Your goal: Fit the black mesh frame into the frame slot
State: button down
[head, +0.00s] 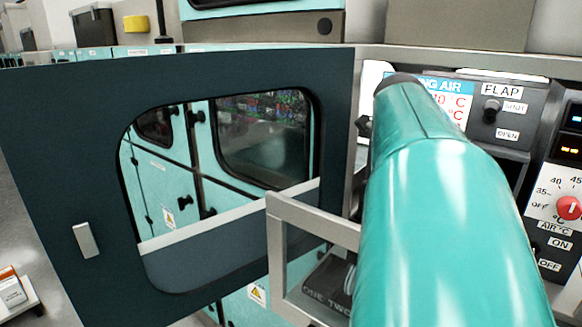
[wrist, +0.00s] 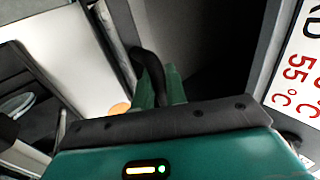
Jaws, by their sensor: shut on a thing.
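My gripper (wrist: 160,88) shows in the wrist view, its teal fingers at a black curved piece (wrist: 148,62) beside a dark opening (wrist: 212,45). It is shut on this black piece; I cannot tell whether the piece is part of the black mesh frame. No mesh surface is clear in either view. The frame slot cannot be made out. In the head view my teal arm reaches forward towards the machine front and hides my gripper and much of the opening.
A dark door (head: 60,150) with a rounded window stands open on the left. A light grey metal frame (head: 312,222) juts out left of my arm. The control panel (head: 515,115) with a FLAP knob (head: 491,109) and a red dial (head: 568,208) is close on the right.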

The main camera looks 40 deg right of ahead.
jog(key=c, duration=1.4)
grip_release()
jog(key=shift+f, duration=0.1)
jog(key=shift+c, duration=0.2)
jog(key=w+v, duration=0.1)
jog(key=v, duration=1.1)
jog(key=shift+s, duration=0.45)
